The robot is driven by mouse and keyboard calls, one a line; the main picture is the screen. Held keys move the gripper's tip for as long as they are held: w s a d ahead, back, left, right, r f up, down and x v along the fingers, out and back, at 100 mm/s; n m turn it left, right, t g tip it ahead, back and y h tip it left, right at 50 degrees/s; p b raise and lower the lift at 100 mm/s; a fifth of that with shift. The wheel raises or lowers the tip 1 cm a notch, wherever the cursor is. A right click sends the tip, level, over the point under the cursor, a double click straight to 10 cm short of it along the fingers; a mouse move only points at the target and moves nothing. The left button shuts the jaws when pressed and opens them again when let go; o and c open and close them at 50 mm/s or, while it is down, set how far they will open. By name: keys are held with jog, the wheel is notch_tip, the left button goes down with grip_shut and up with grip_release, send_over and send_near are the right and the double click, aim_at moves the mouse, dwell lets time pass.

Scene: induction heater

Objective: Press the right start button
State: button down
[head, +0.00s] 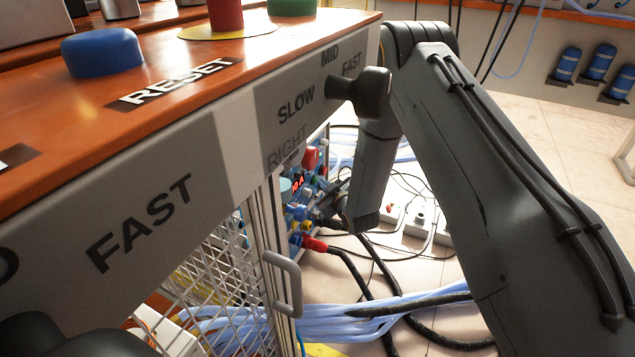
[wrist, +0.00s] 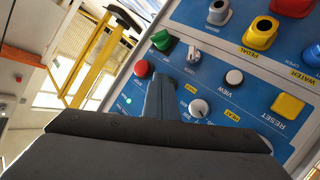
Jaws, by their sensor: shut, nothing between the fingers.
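My gripper (wrist: 163,90) is shut and empty in front of a blue control panel (wrist: 215,75) in the wrist view. Its fingers hide part of the panel. In the head view, another green button (head: 291,5) stands on the orange console top, cut by the top edge. No start label is readable. My gripper is hard to make out beside the small panel (head: 300,195) in the head view; contact cannot be told.
The orange console (head: 205,85) also carries a blue button (head: 102,52) by RESET and a red button (head: 226,15) on a yellow disc. A black speed knob (head: 358,92) juts from its front. A grey handle (head: 284,283) and blue hoses (head: 330,315) lie below.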

jog(key=shift+d, duration=0.1)
jog(key=shift+s+d+p, duration=0.35)
jog(key=shift+d+p, duration=0.05)
jog(key=shift+d, duration=0.3)
jog(key=shift+s+d+p, duration=0.3)
jog(key=shift+d, duration=0.45)
jog(key=shift+s+d+p, duration=0.35)
jog(key=shift+d, duration=0.45)
jog(key=shift+s+d+p, duration=0.3)
jog(key=shift+d, duration=0.45)
